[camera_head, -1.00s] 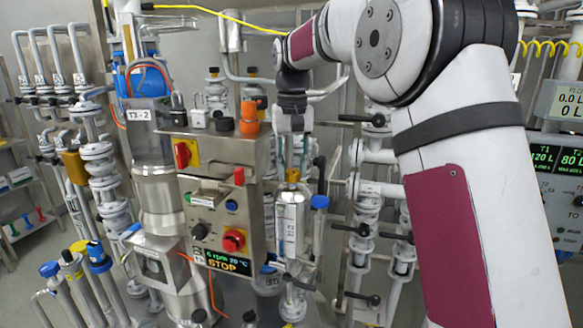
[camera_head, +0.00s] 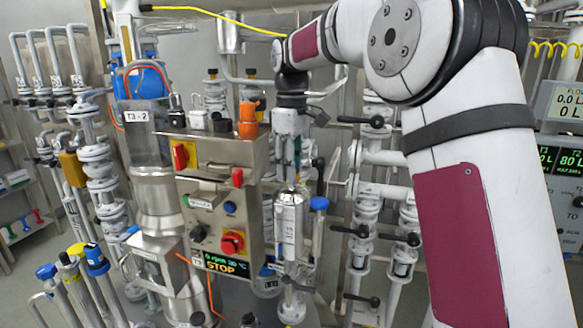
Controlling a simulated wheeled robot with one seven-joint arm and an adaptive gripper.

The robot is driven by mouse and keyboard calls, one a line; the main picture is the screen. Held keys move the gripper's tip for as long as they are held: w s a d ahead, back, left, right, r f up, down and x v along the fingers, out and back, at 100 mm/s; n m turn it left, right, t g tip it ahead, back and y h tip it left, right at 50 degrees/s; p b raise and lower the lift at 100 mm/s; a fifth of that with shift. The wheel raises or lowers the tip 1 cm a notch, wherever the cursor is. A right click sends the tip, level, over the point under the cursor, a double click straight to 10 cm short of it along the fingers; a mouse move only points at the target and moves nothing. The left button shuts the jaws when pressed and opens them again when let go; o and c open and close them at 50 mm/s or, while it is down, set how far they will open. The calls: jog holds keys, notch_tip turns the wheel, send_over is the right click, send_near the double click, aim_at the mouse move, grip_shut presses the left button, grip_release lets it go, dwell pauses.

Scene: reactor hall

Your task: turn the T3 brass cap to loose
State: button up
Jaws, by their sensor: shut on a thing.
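The T3 vessel is a slim upright metal cylinder (camera_head: 290,222) with a label on its side, right of the control box. My gripper (camera_head: 291,178) points straight down over its top and is shut on the brass cap there. The fingers and the small picture size hide nearly all of the cap, so its turn angle cannot be told. The cylinder stands upright.
The control box (camera_head: 217,195) with a red knob and a STOP display stands close left of the gripper. A blue-capped fitting (camera_head: 319,204) and a black-handled valve (camera_head: 350,231) are close on the right. Pipes crowd the back.

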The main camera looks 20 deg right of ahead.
jog(key=shift+n, duration=1.5)
jog(key=o, duration=1.1)
jog(key=shift+o, duration=0.2)
notch_tip(320, 180, up, 12)
